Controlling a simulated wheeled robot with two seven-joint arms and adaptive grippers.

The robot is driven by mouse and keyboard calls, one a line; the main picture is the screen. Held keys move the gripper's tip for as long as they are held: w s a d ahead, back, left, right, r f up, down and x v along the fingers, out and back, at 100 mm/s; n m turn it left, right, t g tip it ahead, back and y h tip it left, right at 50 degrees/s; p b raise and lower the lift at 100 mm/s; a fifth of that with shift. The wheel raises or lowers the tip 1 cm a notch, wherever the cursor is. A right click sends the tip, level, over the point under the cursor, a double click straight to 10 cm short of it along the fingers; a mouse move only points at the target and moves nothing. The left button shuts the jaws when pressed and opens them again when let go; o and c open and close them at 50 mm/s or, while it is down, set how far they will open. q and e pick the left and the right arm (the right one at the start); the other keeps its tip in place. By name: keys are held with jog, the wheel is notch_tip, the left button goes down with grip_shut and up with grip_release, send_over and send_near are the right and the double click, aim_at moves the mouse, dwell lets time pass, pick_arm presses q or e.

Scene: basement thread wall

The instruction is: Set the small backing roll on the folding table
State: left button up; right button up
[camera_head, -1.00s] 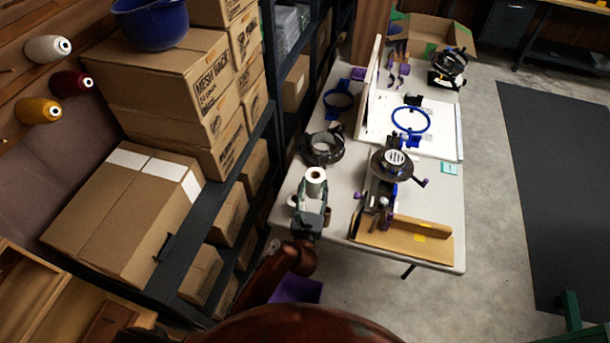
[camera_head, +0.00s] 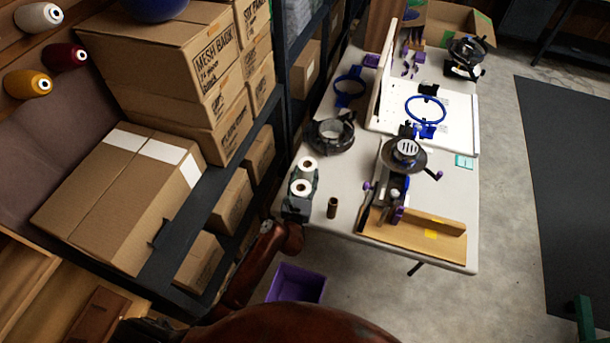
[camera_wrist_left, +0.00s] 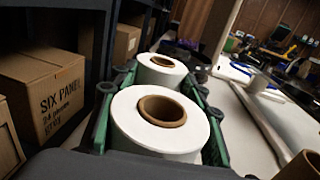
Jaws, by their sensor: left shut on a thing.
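My left gripper (camera_head: 303,177) is over the left edge of the folding table (camera_head: 338,172) in the head view. It is shut on a white roll (camera_head: 296,184) with a brown core. This roll shows large in the left wrist view (camera_wrist_left: 152,138), upright between the green fingers. A second white roll (camera_head: 307,158) stands just beyond it, near the fingertips, and also shows in the left wrist view (camera_wrist_left: 160,75). I cannot tell whether the held roll touches the tabletop or which roll the task names. My right gripper is not in view.
A brown tube (camera_head: 332,208) stands right of my left gripper. A black ring-shaped part (camera_head: 330,137) lies beyond the rolls. A machine on a wooden base (camera_head: 425,235) fills the table's right front. Shelves with cartons (camera_head: 228,210) flank the left; a purple bin (camera_head: 296,284) is below.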

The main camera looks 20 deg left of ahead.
pick_arm(q)
jog(key=shift+r, duration=0.15)
jog(key=o, duration=0.8)
jog(key=shift+f, duration=0.25)
jog(key=shift+c, duration=0.2)
jog(key=o, duration=0.5)
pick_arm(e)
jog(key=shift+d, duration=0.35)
pick_arm(q)
jog(key=shift+r, duration=0.1)
jog(key=shift+r, duration=0.15)
jog(key=s, duration=0.4)
jog(key=s+p, duration=0.1)
jog(key=s, duration=0.3)
jog(key=s+d, duration=0.1)
jog(key=s, duration=0.3)
jog(key=shift+d+p, duration=0.1)
jog(key=shift+p, duration=0.25)
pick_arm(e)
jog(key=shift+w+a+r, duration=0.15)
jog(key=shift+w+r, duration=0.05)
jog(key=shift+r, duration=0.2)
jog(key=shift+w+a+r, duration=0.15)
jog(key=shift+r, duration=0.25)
